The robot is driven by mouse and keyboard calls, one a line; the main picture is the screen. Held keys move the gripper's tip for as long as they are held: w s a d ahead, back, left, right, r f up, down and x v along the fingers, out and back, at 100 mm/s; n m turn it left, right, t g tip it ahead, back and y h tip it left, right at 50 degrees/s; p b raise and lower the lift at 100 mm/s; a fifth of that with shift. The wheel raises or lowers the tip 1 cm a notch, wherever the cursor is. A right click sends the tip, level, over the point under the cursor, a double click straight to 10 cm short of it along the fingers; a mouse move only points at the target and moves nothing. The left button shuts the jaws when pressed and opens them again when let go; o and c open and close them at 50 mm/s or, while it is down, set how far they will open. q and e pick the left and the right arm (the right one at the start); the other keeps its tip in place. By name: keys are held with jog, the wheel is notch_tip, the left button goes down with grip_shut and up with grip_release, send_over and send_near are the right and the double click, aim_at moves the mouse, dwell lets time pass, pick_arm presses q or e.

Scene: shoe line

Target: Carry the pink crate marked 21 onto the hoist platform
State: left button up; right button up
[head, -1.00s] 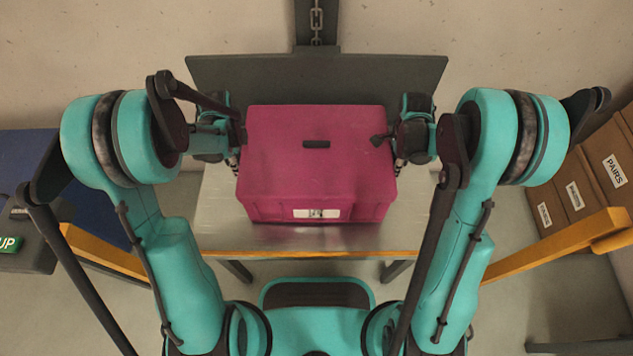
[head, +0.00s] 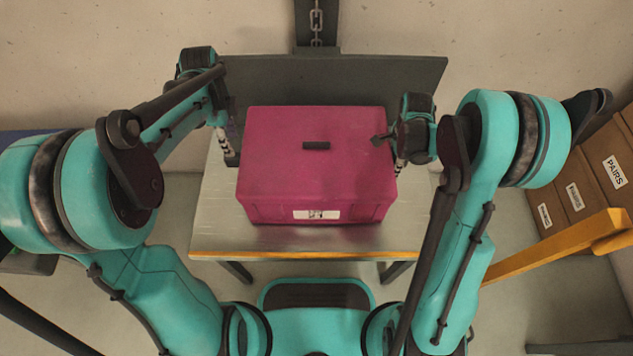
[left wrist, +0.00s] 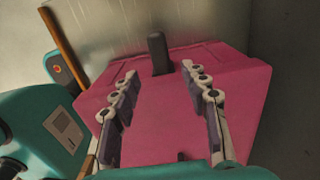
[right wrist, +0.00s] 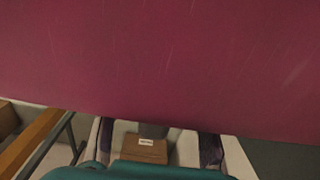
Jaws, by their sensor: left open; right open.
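The closed pink crate (head: 280,180) sits level on the metal hoist platform (head: 215,225), with bare margin at its left and front. Its front label is too small to read. My left gripper (head: 228,148) is open and empty, just left of the crate's back left corner, apart from it in the head view. In the left wrist view the crate (left wrist: 170,110) lies beyond the spread fingers (left wrist: 160,90). My right gripper (head: 399,162) is open at the crate's right side; contact cannot be told. The crate's wall (right wrist: 160,60) fills most of the right wrist view.
A dark upright panel (head: 270,85) stands behind the platform, with a chain (head: 316,25) above it. Brown cartons (head: 590,170) stand at the right, near a yellow rail (head: 560,245). Open floor lies to the platform's left.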

notch_tip(320, 180, up, 12)
jog(key=shift+f, duration=0.1)
pick_arm(q)
jog(key=shift+r, duration=0.1)
dwell(0.6)
